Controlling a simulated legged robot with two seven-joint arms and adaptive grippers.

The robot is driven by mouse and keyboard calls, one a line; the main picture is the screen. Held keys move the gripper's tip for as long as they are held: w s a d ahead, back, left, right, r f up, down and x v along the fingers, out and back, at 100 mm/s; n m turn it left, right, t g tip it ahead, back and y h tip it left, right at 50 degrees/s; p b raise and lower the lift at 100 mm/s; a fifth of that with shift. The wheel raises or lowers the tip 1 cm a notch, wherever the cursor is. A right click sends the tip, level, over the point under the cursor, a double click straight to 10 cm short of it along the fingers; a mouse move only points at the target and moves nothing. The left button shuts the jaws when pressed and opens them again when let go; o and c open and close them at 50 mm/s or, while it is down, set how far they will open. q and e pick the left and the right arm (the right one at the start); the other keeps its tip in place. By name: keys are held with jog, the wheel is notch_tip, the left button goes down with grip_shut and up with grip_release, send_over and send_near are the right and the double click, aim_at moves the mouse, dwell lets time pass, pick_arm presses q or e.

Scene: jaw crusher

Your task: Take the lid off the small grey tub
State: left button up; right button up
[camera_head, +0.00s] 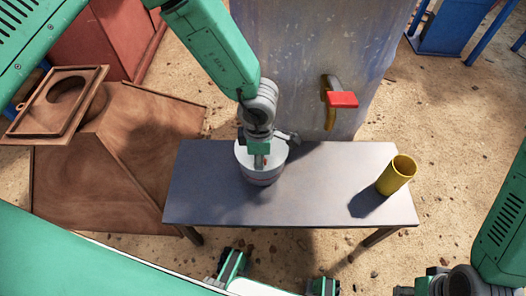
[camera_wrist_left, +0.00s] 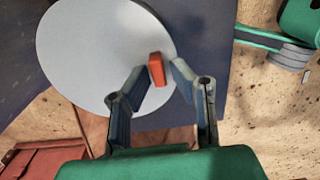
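The small grey tub (camera_head: 262,178) stands upright on the table, left of its middle, with its pale round lid (camera_head: 245,153) on top. In the left wrist view the lid (camera_wrist_left: 95,50) shows as a light grey disc with a red handle (camera_wrist_left: 156,69). My left gripper (camera_head: 261,160) is over the lid from above. In the left wrist view my left gripper (camera_wrist_left: 158,70) is open, with a fingertip on either side of the handle and small gaps showing. My right gripper (camera_head: 430,284) is partly cut off at the bottom right, and its fingers cannot be made out.
The grey table (camera_head: 315,190) also bears a yellow cup (camera_head: 397,174) near its right end. A large grey machine body (camera_head: 310,60) with a red-handled lever (camera_head: 341,99) stands behind the table. Brown panels (camera_head: 100,160) lie at the left. The table's middle is clear.

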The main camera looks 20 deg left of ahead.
pick_arm(q)
jog(key=shift+f, duration=0.4)
jog(key=shift+a, duration=0.5)
grip_shut()
